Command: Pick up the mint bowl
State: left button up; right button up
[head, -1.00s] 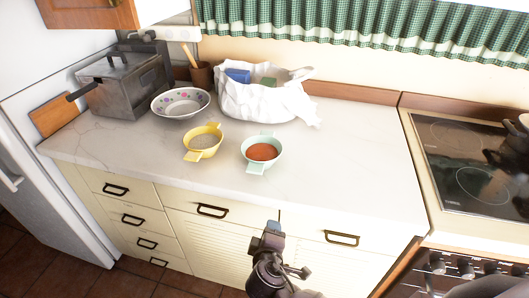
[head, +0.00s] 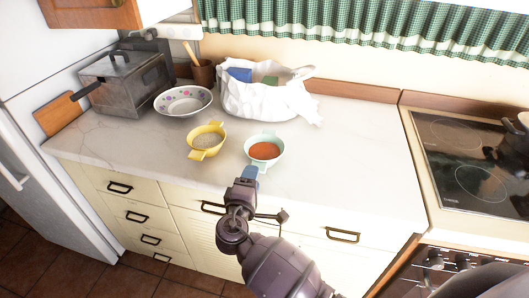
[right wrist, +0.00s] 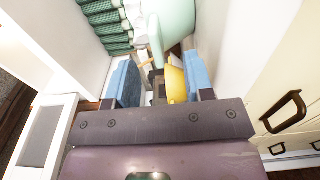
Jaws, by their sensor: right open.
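The mint bowl (head: 265,138) stands upright on the pale countertop near its front edge, with orange-red contents inside. My right gripper (head: 250,173) is just in front of and below it in the head view, its blue fingertip close to the bowl's near handle. In the right wrist view the mint bowl (right wrist: 176,22) shows at the top, beyond the fingers. The blue fingers of my right gripper (right wrist: 161,82) are apart. No grip on the bowl shows; whether a finger touches it I cannot tell. My left gripper is out of view.
A yellow bowl (head: 218,132) with greyish contents stands just left of the mint bowl. Behind are a patterned bowl (head: 183,92), a white bag (head: 262,101) and a metal box (head: 125,86). The counter right of the mint bowl is clear up to the stove (head: 470,165).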

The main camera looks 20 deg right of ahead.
jog(key=shift+w+d+r, duration=0.15)
jog(key=shift+w+d, duration=0.3)
jog(key=shift+p+x, duration=0.45)
jog(key=shift+x, duration=1.45)
jog(key=shift+s+d, duration=0.15)
grip_shut()
